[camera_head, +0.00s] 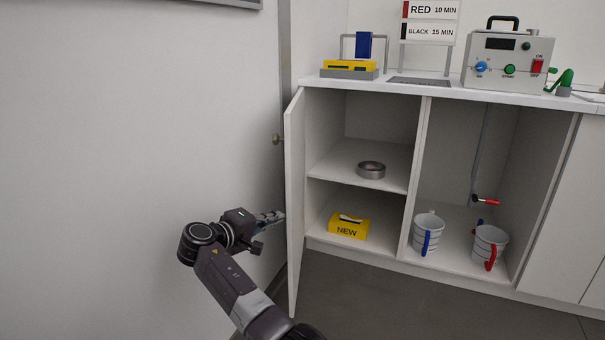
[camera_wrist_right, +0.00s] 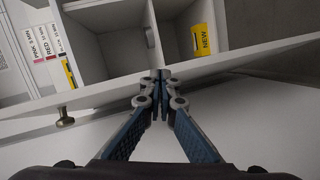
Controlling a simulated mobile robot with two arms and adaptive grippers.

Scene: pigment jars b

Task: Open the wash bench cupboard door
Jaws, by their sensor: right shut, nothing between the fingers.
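The wash bench cupboard door (camera_head: 295,205) stands wide open at the left side of the cupboard, seen nearly edge-on in the head view. My right gripper (camera_head: 278,216) is shut and empty, beside the door's outer side and below the knob. In the right wrist view the closed fingertips (camera_wrist_right: 161,76) are at the door's edge; I cannot tell if they touch. The knob (camera_wrist_right: 65,120) is left of them, apart from the fingers. My left gripper is not in view.
A control box (camera_head: 507,60) and signs (camera_head: 431,20) stand on the bench top. A white wall (camera_head: 120,130) is close on the left.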

